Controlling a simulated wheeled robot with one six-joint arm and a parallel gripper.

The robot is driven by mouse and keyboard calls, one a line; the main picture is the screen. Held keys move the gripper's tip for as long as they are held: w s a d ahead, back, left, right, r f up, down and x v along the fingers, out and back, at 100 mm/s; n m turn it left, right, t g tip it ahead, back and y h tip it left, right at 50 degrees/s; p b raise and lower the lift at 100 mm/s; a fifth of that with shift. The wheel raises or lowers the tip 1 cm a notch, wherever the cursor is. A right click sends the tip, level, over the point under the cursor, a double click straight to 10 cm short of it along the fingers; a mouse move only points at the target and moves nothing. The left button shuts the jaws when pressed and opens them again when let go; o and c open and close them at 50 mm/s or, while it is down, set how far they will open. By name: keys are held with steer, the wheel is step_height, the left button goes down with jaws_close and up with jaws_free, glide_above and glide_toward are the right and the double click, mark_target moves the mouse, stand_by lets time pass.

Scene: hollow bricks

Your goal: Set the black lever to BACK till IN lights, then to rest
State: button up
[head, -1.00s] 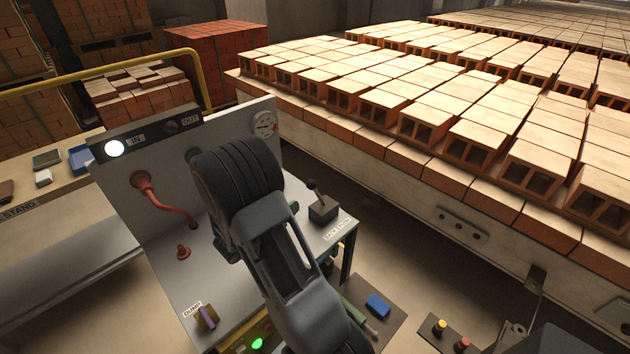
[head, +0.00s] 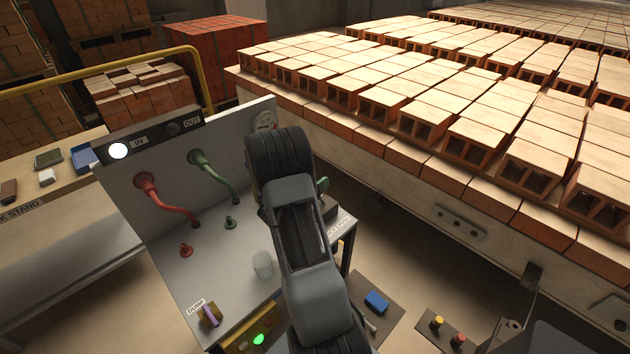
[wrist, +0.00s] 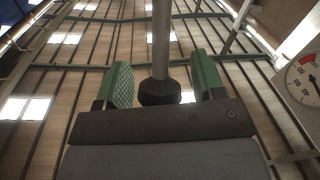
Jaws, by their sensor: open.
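The IN lamp (head: 118,150) glows white on the dark strip above the panel in the head view; the OUT lamp (head: 171,129) is dark. My arm hides the black lever in the head view, at the panel's right end. In the wrist view a grey rod with a black end (wrist: 160,91), seemingly the lever and its knob, stands between the green pads of my gripper (wrist: 163,80). The pads are open, with a gap on each side of the rod. I cannot tell which way the lever leans.
A gauge (wrist: 303,80) is close on the right. The brick-laden conveyor lies beyond.

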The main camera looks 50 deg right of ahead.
steer(key=shift+c, duration=0.3)
jaws_close()
stand_by(0.4)
